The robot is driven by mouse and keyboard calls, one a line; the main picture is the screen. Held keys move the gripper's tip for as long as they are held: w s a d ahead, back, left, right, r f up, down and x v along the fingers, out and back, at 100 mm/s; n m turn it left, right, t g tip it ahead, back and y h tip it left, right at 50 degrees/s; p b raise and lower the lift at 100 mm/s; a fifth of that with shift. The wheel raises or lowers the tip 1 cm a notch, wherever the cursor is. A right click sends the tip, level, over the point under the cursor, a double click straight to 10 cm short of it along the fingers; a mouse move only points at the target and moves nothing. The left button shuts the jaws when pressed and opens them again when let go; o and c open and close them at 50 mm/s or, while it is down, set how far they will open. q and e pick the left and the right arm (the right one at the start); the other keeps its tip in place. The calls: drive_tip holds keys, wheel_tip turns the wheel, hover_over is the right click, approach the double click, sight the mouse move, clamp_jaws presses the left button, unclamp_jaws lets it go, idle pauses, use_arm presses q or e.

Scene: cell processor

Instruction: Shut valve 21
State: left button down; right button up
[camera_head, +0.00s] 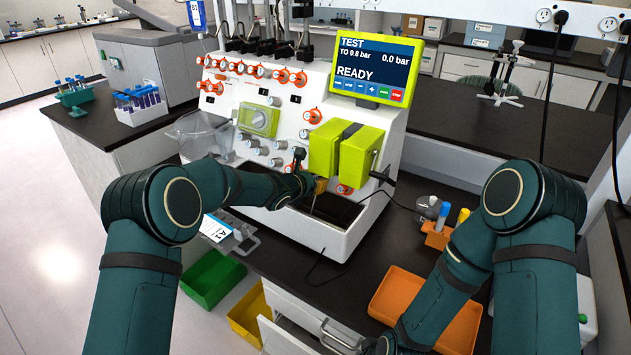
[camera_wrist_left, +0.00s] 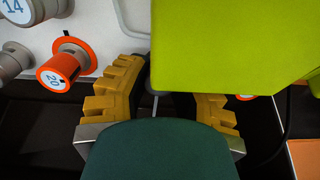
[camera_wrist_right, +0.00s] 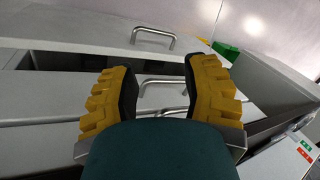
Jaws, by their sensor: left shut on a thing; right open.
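My left gripper (camera_head: 318,188) is at the lower front of the white cell processor (camera_head: 270,118), just below the lime green block (camera_head: 325,147). In the left wrist view its yellow fingers (camera_wrist_left: 168,95) are shut on a valve, which is mostly hidden behind the block and wrist; its number cannot be read. Valve 20 (camera_wrist_left: 60,73), with an orange collar, stands just left of the fingers, so the held one fits valve 21. Another orange collar (camera_wrist_left: 245,97) peeks out right of them. My right gripper (camera_wrist_right: 165,95) is open and empty, over grey drawer fronts with handles.
The screen (camera_head: 370,68) reads TEST, READY, 0.0 bar. An orange tray (camera_head: 400,292) and an orange tube holder (camera_head: 437,236) lie on the black counter, right of the machine. Green (camera_head: 212,280) and yellow bins stand below left. A cable runs across the counter.

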use_arm(q)
drive_tip(key=shift+f+m+b, duration=0.25)
drive_tip(key=shift+m+b, duration=0.45)
drive_tip(key=shift+b, duration=0.2)
drive_tip(key=shift+r+m, duration=0.15)
drive_tip(key=shift+m, duration=1.95)
drive_tip(key=shift+a, duration=0.1)
drive_tip(key=c, duration=0.7)
unclamp_jaws()
drive_tip(key=shift+c, duration=0.2)
drive_tip(key=shift+r, duration=0.1)
drive_tip(key=v, duration=1.2)
